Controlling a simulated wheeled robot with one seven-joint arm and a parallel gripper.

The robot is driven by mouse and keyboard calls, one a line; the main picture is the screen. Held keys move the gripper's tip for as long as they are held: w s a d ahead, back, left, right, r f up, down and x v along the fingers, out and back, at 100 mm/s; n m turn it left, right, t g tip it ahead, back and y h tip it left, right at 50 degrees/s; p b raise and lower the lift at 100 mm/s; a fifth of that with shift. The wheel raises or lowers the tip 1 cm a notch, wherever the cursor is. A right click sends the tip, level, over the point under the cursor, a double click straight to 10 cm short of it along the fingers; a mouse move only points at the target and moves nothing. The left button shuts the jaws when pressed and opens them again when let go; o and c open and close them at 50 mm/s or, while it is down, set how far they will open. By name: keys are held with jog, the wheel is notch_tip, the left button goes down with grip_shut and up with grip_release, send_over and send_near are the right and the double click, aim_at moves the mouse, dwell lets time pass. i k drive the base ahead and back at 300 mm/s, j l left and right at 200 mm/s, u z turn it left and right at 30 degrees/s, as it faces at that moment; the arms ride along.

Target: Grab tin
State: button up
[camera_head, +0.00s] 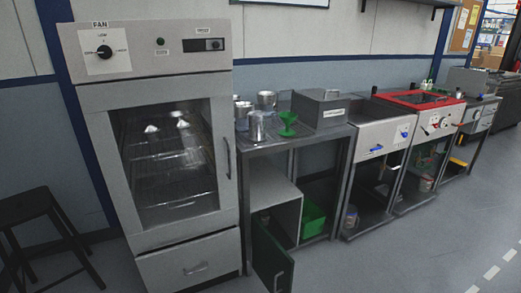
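Several shiny metal tins stand on the metal bench (318,137) beside the tall oven. One tin (257,127) stands near the bench's front edge, just left of a green funnel-like item (288,122). A second tin (243,110) stands behind it to the left, and a third tin (267,99) stands further back. They look upright. I cannot tell which one the task means. My gripper is not in view.
The oven (229,217) with a glass door stands left of the bench. A grey box (320,108) sits right of the tins. A cabinet door (271,258) hangs open below. A black stool (38,215) stands far left. Floor (400,255) at the right is clear.

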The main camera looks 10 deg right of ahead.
aim_at(256, 119)
jog(key=i+u, duration=0.15)
jog(key=i, duration=0.45)
jog(key=i+l+u, duration=0.15)
jog(key=i, duration=0.45)
